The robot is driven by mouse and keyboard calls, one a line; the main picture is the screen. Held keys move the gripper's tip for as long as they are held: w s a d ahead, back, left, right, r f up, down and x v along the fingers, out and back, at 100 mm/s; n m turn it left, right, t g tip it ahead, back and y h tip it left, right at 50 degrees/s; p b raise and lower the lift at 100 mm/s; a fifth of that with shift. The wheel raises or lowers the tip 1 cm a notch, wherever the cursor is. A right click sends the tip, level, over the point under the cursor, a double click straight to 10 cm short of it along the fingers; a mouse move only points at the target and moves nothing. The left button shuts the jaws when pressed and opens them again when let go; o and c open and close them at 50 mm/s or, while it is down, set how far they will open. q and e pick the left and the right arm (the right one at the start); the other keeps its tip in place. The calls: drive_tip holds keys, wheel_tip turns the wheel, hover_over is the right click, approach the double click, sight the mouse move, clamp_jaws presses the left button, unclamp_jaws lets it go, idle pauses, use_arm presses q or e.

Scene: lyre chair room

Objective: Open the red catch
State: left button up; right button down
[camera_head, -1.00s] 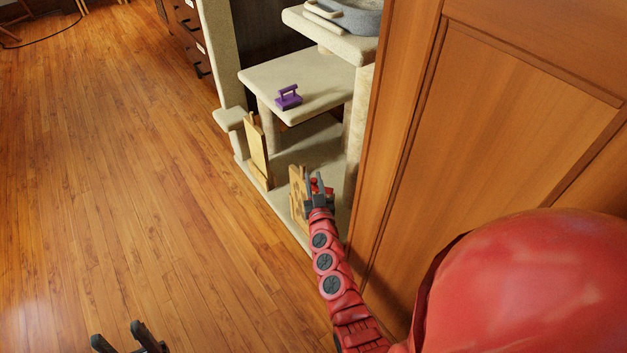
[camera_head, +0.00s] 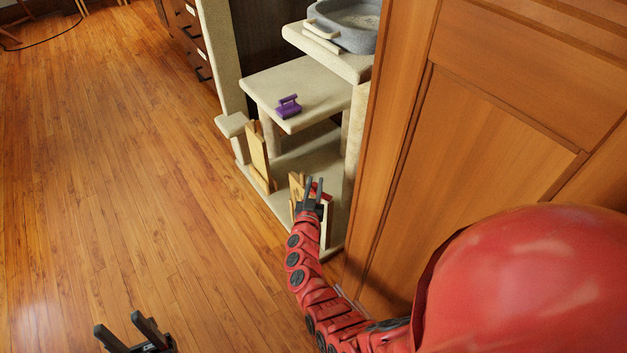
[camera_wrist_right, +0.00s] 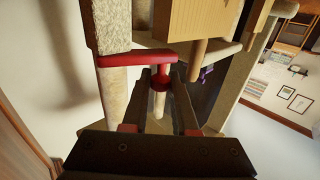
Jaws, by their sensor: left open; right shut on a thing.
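The red catch (camera_wrist_right: 135,58) shows in the right wrist view as a flat red bar with a knob, in front of a pale wooden post. My right gripper (camera_wrist_right: 160,78) is shut on its knob. In the head view, the red catch (camera_head: 318,191) is a small red patch, mostly hidden by my right gripper (camera_head: 315,183). Beside it stands a light wooden panel (camera_head: 296,190) on the base of a cat tree. A second wooden panel (camera_head: 258,157) stands further left. My left gripper (camera_head: 121,324) is open and empty over the floor at the bottom left.
The cat tree has a beige platform (camera_head: 325,82) with a purple handled object (camera_head: 289,106) on it and a grey tray (camera_head: 346,25) above. A tall wooden cabinet (camera_head: 480,150) stands close at the right. The wooden floor (camera_head: 120,170) at left is clear.

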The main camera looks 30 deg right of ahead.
drive_tip(key=shift+w+d+r+m+g+h, duration=0.1)
drive_tip(key=shift+w+d+m+g+h, duration=0.05)
drive_tip(key=shift+m+g+h, duration=0.25)
drive_tip(key=shift+w+d+r+m+g+h, duration=0.15)
drive_tip(key=shift+m+g+h, duration=0.15)
drive_tip(key=shift+h, duration=0.2)
drive_tip(key=shift+d+f, duration=0.15)
drive_tip(key=shift+f+m+g+h, duration=0.1)
drive_tip(key=shift+m+g+h, duration=0.3)
drive_tip(key=shift+g+h, duration=0.15)
drive_tip(key=shift+d+m+g+h+b, duration=0.35)
drive_tip(key=shift+m+g+h+b, duration=0.3)
drive_tip(key=shift+m+g+b, duration=0.25)
drive_tip(key=shift+w, duration=0.1)
drive_tip(key=c, duration=0.7)
unclamp_jaws()
